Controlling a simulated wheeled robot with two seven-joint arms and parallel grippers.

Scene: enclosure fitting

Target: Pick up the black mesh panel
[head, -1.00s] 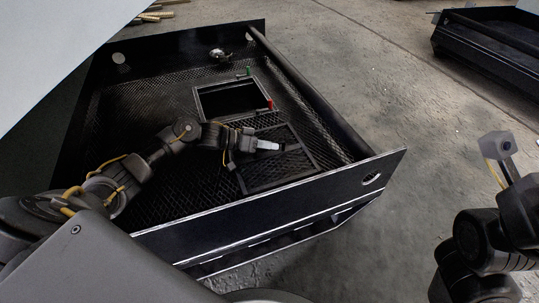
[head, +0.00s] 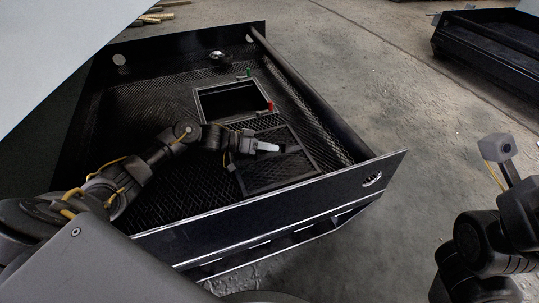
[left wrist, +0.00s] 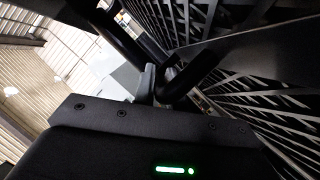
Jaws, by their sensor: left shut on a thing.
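The black mesh panel (head: 262,178) is a dark framed rectangle at the near right inside the black enclosure (head: 270,220). My left gripper (head: 278,148) reaches over it from the left and is shut on its dark handle. In the left wrist view the fingers (left wrist: 148,84) close on a dark bent bar (left wrist: 187,78), with the mesh filling the right side. Whether the panel touches the enclosure floor cannot be told. My right arm's end (head: 498,147) is at the right, apart from the enclosure; its jaws cannot be made out.
Beyond the panel is a framed rectangular opening (head: 235,101) with a green marker (head: 248,72) and a red marker (head: 270,106). Raised walls surround the enclosure's mesh floor. Another black enclosure (head: 490,42) stands at the far right. Bare concrete floor (head: 395,95) lies between.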

